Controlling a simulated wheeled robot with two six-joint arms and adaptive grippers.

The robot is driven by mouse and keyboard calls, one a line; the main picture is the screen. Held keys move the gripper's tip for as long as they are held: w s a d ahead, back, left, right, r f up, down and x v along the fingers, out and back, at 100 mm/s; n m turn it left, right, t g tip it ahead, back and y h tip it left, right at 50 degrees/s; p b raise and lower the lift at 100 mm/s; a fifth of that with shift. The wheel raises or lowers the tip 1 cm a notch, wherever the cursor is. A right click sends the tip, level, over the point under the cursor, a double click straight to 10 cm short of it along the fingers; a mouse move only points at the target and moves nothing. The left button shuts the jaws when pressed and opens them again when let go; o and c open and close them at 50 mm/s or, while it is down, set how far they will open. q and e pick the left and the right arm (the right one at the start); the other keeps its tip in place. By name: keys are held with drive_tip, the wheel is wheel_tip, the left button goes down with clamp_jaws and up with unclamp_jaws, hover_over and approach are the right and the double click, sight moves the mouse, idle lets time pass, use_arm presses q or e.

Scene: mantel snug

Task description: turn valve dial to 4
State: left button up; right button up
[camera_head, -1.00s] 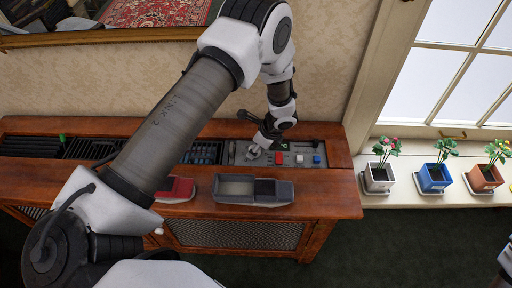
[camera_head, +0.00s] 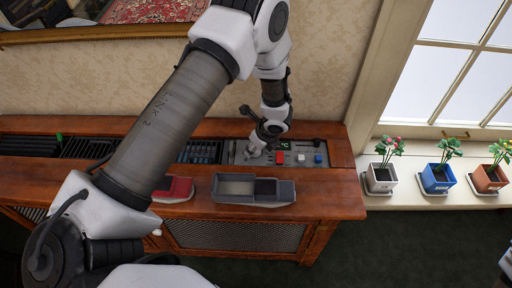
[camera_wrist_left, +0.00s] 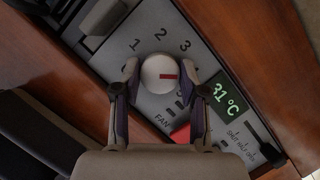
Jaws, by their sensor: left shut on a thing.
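The valve dial (camera_wrist_left: 159,74) is a round pale knob with a red pointer mark on a grey panel. In the left wrist view, the numerals 1, 2 and 3 are printed around it. The red mark points to the right, past the 3, toward a spot covered by a finger; no 4 is readable. My left gripper (camera_wrist_left: 159,71) is shut on the dial, with one finger on each side. In the head view, my left gripper (camera_head: 252,151) is at the panel, and the dial is hard to make out.
A green display (camera_wrist_left: 227,95) reads 31°C beside a red button (camera_wrist_left: 181,133). A blue button (camera_head: 318,159) is farther right. A grey divided tray (camera_head: 232,199) and a red object (camera_head: 175,190) sit at the front. Potted plants (camera_head: 438,178) stand on the windowsill.

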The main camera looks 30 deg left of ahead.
use_arm(q)
drive_tip(key=o, duration=1.1)
drive_tip(key=shift+o, duration=0.2)
drive_tip(key=v, duration=1.2)
